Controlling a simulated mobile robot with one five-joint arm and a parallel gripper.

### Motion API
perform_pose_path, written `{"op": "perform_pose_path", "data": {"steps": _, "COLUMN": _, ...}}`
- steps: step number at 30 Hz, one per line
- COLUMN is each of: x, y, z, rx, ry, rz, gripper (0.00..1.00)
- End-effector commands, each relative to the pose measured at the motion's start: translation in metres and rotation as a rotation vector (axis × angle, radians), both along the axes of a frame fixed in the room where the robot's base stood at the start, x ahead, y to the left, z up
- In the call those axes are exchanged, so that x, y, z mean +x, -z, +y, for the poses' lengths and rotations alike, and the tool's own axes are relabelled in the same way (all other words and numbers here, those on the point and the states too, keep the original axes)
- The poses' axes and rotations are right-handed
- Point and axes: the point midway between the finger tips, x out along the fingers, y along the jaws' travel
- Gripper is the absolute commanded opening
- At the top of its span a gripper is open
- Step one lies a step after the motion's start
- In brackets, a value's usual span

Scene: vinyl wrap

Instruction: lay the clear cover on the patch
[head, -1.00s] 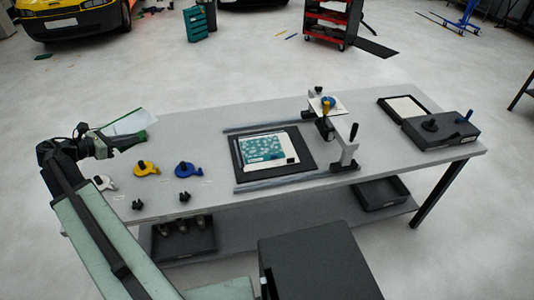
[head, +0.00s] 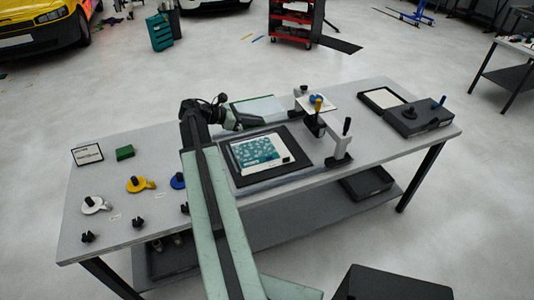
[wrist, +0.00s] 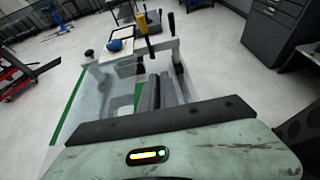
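The patch (head: 254,150) is a teal and white printed piece lying on a dark board (head: 290,170) in the middle of the bench. My gripper (head: 238,121) is above the bench, behind and left of the patch. It is shut on the clear cover (head: 262,109), a see-through sheet with green edges, which hangs out to the right behind the board. In the wrist view the clear cover (wrist: 95,112) stretches ahead of my gripper's dark jaw (wrist: 155,122), its green edge on the left. The cover is apart from the patch.
A clamp post with a small white plate (head: 318,102) and an upright handle (head: 341,145) stand right of the board. Yellow (head: 138,184) and white (head: 94,204) tape dispensers sit at left. A dark case (head: 415,120) is at the right end.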

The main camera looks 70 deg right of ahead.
Motion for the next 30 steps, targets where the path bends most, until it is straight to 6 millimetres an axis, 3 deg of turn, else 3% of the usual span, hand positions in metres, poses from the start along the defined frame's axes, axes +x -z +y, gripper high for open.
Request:
{"op": "perform_pose_path", "data": {"steps": 5, "x": 0.009, "y": 0.001, "z": 0.005, "rx": 0.0, "ry": -0.015, "rz": 0.001, "gripper": 0.0}}
{"op": "perform_pose_path", "data": {"steps": 8, "x": 0.012, "y": 0.016, "z": 0.013, "rx": 0.0, "ry": -0.022, "rz": 0.0, "gripper": 0.0}}
{"op": "perform_pose_path", "data": {"steps": 11, "x": 0.013, "y": 0.053, "z": 0.031, "rx": -0.001, "ry": -0.026, "rz": -0.001, "gripper": 0.0}}
{"op": "perform_pose_path", "data": {"steps": 18, "x": 0.01, "y": 0.16, "z": 0.091, "rx": -0.001, "ry": -0.037, "rz": -0.001, "gripper": 0.0}}
{"op": "perform_pose_path", "data": {"steps": 21, "x": 0.008, "y": 0.191, "z": 0.11, "rx": -0.002, "ry": -0.039, "rz": -0.001, "gripper": 0.0}}
{"op": "perform_pose_path", "data": {"steps": 25, "x": 0.006, "y": 0.214, "z": 0.127, "rx": -0.003, "ry": -0.042, "rz": -0.001, "gripper": 0.0}}
{"op": "perform_pose_path", "data": {"steps": 30, "x": 0.005, "y": 0.219, "z": 0.133, "rx": -0.003, "ry": -0.041, "rz": -0.001, "gripper": 0.0}}
